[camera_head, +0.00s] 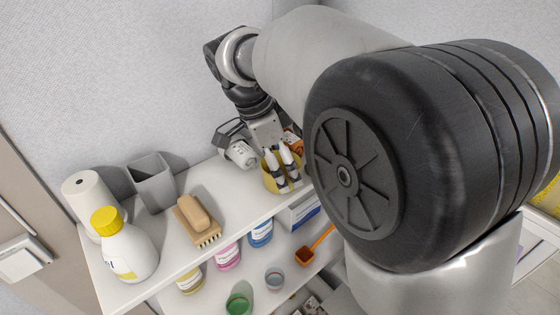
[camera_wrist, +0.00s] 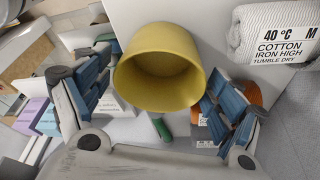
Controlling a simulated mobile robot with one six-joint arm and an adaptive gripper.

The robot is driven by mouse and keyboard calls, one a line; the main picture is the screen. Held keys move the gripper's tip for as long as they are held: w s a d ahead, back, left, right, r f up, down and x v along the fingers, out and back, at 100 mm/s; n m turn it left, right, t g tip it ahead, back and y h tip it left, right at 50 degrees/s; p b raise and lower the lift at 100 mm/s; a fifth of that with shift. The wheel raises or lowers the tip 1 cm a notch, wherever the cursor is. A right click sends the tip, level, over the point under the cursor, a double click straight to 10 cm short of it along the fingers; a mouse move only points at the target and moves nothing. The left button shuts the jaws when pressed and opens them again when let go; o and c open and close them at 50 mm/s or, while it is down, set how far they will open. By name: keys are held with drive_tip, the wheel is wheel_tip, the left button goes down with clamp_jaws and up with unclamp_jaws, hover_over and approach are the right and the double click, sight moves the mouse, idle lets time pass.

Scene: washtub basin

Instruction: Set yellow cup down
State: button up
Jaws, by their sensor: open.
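The yellow cup (camera_head: 269,182) is at the front edge of the white shelf top in the head view, partly hidden behind my fingers. In the wrist view the yellow cup (camera_wrist: 160,62) shows its open mouth and looks empty. My gripper (camera_head: 285,180) points down at the cup. In the wrist view my gripper (camera_wrist: 160,95) has its blue-padded fingers spread, one on each side of the cup, with gaps visible. The cup's base is hidden, so its contact with the shelf is not clear.
The shelf top (camera_head: 240,203) also holds a rolled white cloth (camera_head: 241,153) close behind the cup, a wooden brush (camera_head: 198,222), a grey tumbler (camera_head: 153,184) and a yellow-capped bottle (camera_head: 126,250). An orange item (camera_head: 294,141) is close beside my gripper. Jars stand on the shelf below.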

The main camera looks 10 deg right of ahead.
drive_tip(key=w+p+v, duration=0.1)
drive_tip(key=v, duration=1.1)
drive_tip(key=s+d+n+t+y, duration=0.2)
drive_tip(key=s+d+n, duration=0.55)
drive_tip(key=s, duration=0.35)
drive_tip(key=s+d+f+n+t+y, duration=0.1)
drive_tip(key=s+d+f+n, duration=0.3)
drive_tip(key=s+f+n, duration=0.4)
drive_tip(key=s+f+t, duration=0.1)
drive_tip(key=s+f, duration=0.2)
drive_tip(key=s, duration=0.2)
drive_tip(key=shift+d, duration=0.2)
drive_tip(key=shift+s, duration=0.15)
wheel_tip(320, 180, down, 21)
drive_tip(key=b, duration=2.1)
drive_tip(key=shift+f, duration=0.25)
